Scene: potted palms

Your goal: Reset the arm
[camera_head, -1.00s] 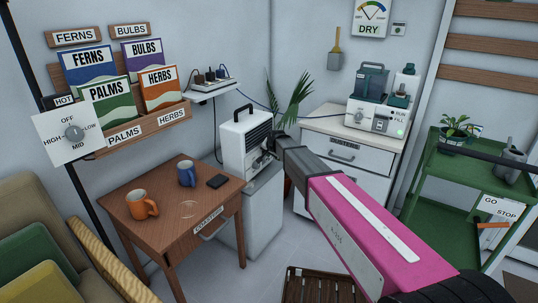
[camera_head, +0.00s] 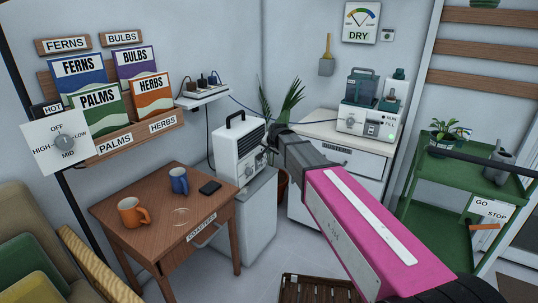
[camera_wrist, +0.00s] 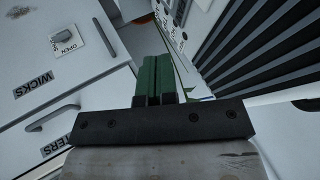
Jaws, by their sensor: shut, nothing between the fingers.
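My arm, with a magenta link, reaches in from the lower right in the head view. Its dark end, my gripper (camera_head: 272,133), is beside the upper right edge of a white heater (camera_head: 238,150). I cannot tell whether it touches the heater. In the wrist view my gripper's green fingers (camera_wrist: 153,66) are together and empty. The heater's dark grille (camera_wrist: 262,45) fills the upper right there, close to the fingers.
The white heater stands on a white cabinet. A potted palm (camera_head: 284,101) and white drawers (camera_head: 343,166) stand behind the arm. A green cart (camera_head: 437,205) is right.

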